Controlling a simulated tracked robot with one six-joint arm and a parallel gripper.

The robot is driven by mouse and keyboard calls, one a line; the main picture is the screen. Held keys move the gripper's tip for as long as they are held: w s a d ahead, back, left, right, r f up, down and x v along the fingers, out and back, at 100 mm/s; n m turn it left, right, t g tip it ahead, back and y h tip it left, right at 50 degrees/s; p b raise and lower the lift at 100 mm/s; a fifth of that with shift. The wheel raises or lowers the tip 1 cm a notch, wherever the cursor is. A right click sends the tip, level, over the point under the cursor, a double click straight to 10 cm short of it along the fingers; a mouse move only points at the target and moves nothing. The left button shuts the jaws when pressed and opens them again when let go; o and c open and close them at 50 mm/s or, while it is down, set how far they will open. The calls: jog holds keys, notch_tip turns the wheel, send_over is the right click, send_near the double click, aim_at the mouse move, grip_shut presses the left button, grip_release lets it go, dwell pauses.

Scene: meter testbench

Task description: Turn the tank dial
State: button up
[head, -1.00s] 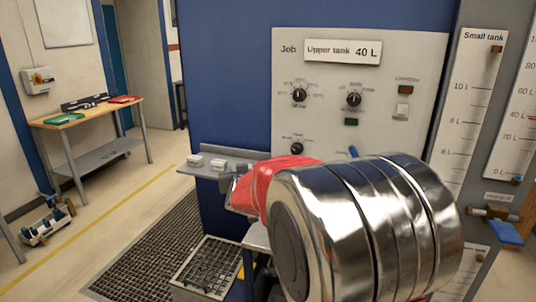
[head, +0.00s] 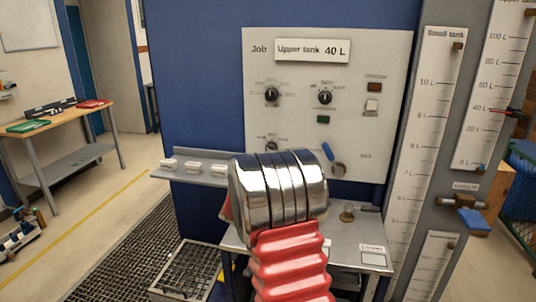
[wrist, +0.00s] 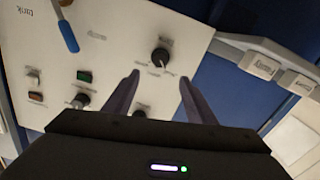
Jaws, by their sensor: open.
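The grey panel (head: 222,70) carries three black dials: upper left (head: 271,95), upper right (head: 325,97) and lower left (head: 270,146). Their labels are too small to read, so I cannot tell which is the tank dial. In the tilted, roughly upside-down wrist view, my gripper (wrist: 158,77) is open and empty, its fingers pointing at the panel. The lower left dial (wrist: 160,57) shows just beyond and between the fingertips, apart from them. The upper left dial (wrist: 140,111) is partly hidden by my gripper body. In the head view my silver and red arm hides the fingers.
A job card (head: 312,50) reads "Upper tank 40 L". A blue-handled lever (head: 328,152), a green indicator (head: 323,119) and a white switch (head: 371,106) are on the panel. A ledge with white blocks (head: 195,169) juts out left. Tank gauges (head: 428,110) stand at right.

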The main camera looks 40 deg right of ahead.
aim_at(271, 149)
jog(key=x, duration=1.3)
jog(key=shift+w+d, duration=0.25)
jog(key=shift+w, duration=0.05)
jog(key=shift+c, duration=0.4)
jog(key=c, duration=0.9)
jog(key=shift+a, duration=0.15)
jog(key=shift+c, duration=0.3)
